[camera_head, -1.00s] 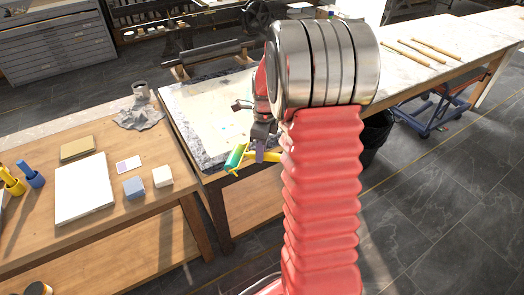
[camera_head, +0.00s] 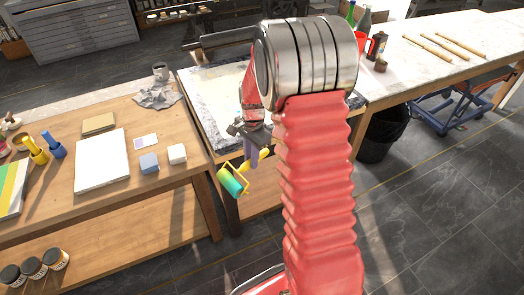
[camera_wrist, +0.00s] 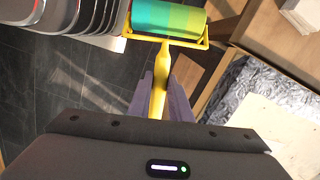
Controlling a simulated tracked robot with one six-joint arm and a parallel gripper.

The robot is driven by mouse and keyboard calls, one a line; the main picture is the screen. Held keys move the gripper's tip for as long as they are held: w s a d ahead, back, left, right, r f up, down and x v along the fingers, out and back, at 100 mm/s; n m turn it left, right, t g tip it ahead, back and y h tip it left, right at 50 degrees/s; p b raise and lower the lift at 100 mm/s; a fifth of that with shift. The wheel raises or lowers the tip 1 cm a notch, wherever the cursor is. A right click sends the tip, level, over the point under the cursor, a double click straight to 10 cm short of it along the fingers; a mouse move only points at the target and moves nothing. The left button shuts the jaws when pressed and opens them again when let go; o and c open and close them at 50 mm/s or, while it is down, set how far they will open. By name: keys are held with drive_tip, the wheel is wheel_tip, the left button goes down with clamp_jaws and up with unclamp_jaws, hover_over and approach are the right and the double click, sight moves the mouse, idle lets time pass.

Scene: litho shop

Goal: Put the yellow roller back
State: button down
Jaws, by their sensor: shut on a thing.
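The yellow roller has a yellow frame and handle and a drum (camera_head: 232,182) banded in green, teal and yellow. My gripper (camera_head: 250,152) is shut on its handle, and the roller hangs from it, in front of the gap between the wooden table and the stone-topped bench. In the wrist view my gripper's purple-grey fingers (camera_wrist: 160,98) close around the yellow handle (camera_wrist: 160,75). The drum lies crosswise beyond them at the top, partly cut off. On the wooden table at left stand a yellow upright object (camera_head: 37,152) and a blue upright object (camera_head: 54,146).
Jars (camera_head: 33,267) stand on the shelf below. The floor at right is open.

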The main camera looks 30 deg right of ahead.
drive_tip(key=a+f+n, duration=0.7)
drive_tip(key=a+n, duration=0.6)
drive_tip(key=n, duration=0.2)
drive_tip(key=shift+s+f+n+g+h, duration=0.3)
drive_tip(key=shift+s+f+n+h, duration=0.05)
drive_tip(key=shift+n+h, duration=0.05)
